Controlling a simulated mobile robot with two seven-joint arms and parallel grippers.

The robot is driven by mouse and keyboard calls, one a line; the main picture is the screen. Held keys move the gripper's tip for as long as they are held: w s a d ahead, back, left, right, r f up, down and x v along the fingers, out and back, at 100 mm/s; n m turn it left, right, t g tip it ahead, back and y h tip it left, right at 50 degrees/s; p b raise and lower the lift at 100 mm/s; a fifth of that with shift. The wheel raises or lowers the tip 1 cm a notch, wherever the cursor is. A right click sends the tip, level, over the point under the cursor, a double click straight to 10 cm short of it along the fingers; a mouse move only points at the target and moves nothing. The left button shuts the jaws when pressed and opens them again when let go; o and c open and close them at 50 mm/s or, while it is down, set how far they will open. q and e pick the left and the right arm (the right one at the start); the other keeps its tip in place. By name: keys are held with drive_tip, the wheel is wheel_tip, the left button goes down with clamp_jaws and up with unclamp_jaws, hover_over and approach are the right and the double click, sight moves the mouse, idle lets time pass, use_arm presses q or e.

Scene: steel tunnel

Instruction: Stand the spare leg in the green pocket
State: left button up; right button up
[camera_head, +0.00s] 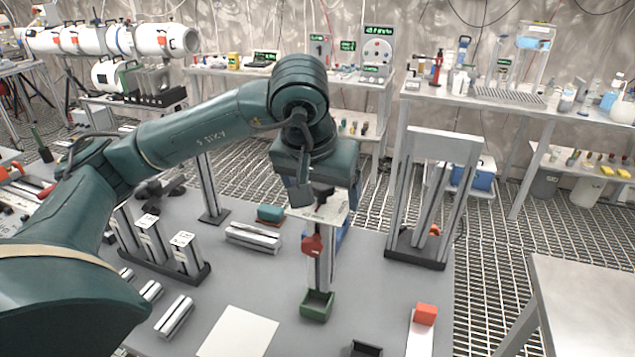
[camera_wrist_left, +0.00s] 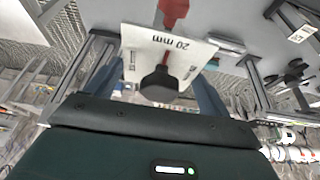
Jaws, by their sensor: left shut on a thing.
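The spare leg (camera_head: 325,270) is a silver profile, upright under my left gripper (camera_head: 322,204), which is shut on its upper part. A white plate marked 20 mm (camera_wrist_left: 185,45) shows at the leg's top in the left wrist view, between my fingers. A red piece with a dark knob (camera_wrist_left: 160,84) shows there too; the red part (camera_head: 312,244) is beside the leg in the head view. The leg's lower end meets the small green pocket (camera_head: 317,306) on the grey table. I cannot tell whether it rests on the pocket floor. My right gripper is out of view.
A rack of upright legs (camera_head: 185,255) stands left on the table, with loose profiles (camera_head: 174,316) in front. A tall metal frame (camera_head: 420,245) stands right. A white sheet (camera_head: 238,333), a dark tray (camera_head: 366,349) and a red block (camera_head: 426,314) lie near the front.

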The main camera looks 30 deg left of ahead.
sight(317, 228)
use_arm(q)
drive_tip(key=shift+s+a+r, duration=0.1)
drive_tip(key=shift+s+a, duration=0.1)
drive_tip(key=shift+a, duration=0.1)
drive_tip(key=shift+f, duration=0.2)
drive_tip(key=shift+f+b, duration=0.9)
drive_tip(key=shift+f, duration=0.3)
wheel_tip(317, 228, down, 3)
drive_tip(key=shift+r+b, duration=0.15)
drive_tip(key=shift+b, duration=0.95)
wheel_tip(317, 228, down, 2)
drive_tip(key=b, duration=0.2)
drive_tip(key=shift+f+b, duration=0.25)
drive_tip(key=shift+b, duration=0.05)
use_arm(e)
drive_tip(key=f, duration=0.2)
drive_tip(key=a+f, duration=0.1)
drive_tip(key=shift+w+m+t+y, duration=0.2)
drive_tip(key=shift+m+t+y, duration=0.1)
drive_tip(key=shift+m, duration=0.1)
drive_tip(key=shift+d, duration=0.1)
